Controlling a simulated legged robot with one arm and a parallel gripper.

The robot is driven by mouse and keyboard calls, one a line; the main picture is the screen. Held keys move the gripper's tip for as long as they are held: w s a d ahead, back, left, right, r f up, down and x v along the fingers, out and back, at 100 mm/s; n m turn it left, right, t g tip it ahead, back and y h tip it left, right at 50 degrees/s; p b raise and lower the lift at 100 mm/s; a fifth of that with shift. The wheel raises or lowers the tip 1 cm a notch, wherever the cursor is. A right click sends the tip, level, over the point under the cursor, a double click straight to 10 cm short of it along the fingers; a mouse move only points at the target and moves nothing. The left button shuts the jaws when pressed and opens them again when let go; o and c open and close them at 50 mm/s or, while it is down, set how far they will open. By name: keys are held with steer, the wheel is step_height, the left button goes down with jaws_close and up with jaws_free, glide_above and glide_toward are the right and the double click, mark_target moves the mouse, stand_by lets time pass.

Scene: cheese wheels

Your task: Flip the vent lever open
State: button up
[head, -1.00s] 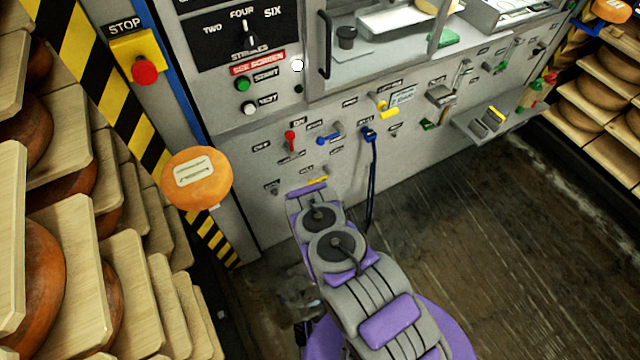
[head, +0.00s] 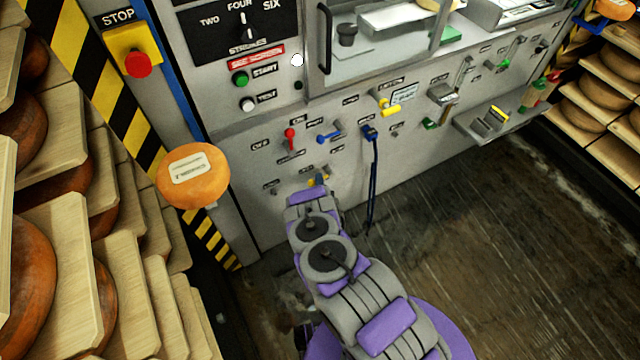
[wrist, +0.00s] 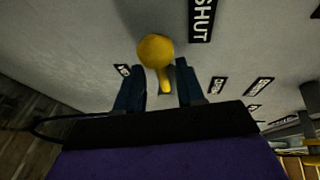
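The yellow lever (wrist: 155,50) has a round knob and a short stem, and sits on the grey panel in the wrist view. A black SHUT label (wrist: 201,16) is right beside its knob. My gripper (wrist: 159,78) is open, its two dark fingers on either side of the lever's stem, with gaps showing at both sides.
A red lever (head: 290,138) and a blue lever (head: 328,137) are above on the panel. A blue cable (head: 373,185) hangs just right of my arm. An orange cheese wheel (head: 194,176) sticks out at left, by the loaded shelves. The floor at right is clear.

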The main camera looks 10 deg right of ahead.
steer(key=shift+a, duration=0.3)
steer(key=shift+d, duration=0.35)
steer(key=c, duration=0.5)
steer(key=shift+a, duration=0.1)
jaws_close()
steer(key=shift+a, duration=0.15)
